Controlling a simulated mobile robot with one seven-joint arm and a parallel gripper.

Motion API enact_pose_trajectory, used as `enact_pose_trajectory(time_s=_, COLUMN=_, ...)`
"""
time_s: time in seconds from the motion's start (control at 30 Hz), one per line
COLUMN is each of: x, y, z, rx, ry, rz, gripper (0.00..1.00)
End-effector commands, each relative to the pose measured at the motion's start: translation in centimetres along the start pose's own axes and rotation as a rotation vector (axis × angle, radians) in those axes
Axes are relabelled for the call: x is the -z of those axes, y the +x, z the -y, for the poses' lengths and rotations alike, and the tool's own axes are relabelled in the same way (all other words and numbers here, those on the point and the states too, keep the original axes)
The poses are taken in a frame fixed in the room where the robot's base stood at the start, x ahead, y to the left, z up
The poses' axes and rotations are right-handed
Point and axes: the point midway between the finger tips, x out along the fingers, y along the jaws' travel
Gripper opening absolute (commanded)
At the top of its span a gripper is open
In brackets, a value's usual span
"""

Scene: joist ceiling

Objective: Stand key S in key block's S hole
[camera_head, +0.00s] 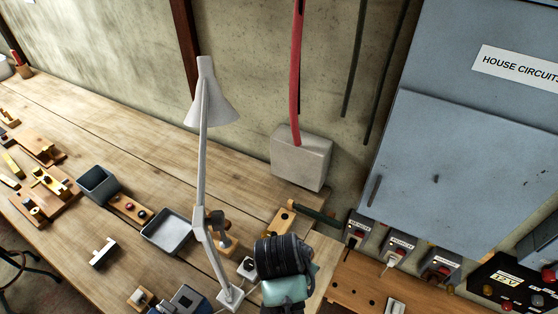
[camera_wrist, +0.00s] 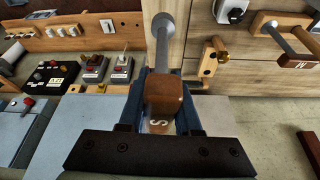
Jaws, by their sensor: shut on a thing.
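My gripper (camera_wrist: 160,112) is shut on the brown wooden handle of key S (camera_wrist: 161,98), whose face carries a white S. A grey metal shaft runs from the handle toward the top of the wrist view. In the head view my gripper (camera_head: 284,285) is at the bottom, right of the lamp, and hides the key. A small wooden block with a dark hole (camera_head: 281,219) stands on the bench beyond my gripper. A similar block (camera_wrist: 207,66) shows right of the key in the wrist view, apart from it. I cannot tell for sure whether this is the key block.
A white desk lamp (camera_head: 203,160) stands close left of my gripper. A grey tray (camera_head: 167,232) lies further left. A wooden shelf with switch boxes (camera_head: 362,281) and a blue cabinet (camera_head: 460,150) are at the right. A piece marked M (camera_wrist: 301,64) shows in the wrist view.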

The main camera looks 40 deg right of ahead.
Motion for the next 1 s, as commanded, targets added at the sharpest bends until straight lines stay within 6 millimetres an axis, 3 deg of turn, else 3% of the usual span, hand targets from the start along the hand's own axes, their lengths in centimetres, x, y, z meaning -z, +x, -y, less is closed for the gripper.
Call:
enact_pose_trajectory(time_s=0.37, x=0.1, y=-0.2, z=0.0, rx=0.001, ry=0.0, rz=-0.001, gripper=0.0)
enact_pose_trajectory(time_s=0.8, x=1.7, y=-4.0, z=0.1, rx=0.002, ry=0.0, rz=-0.003, gripper=0.0)
enact_pose_trajectory(time_s=1.0, x=2.0, y=-4.7, z=0.0, rx=0.0, ry=0.0, rz=-0.001, gripper=0.0)
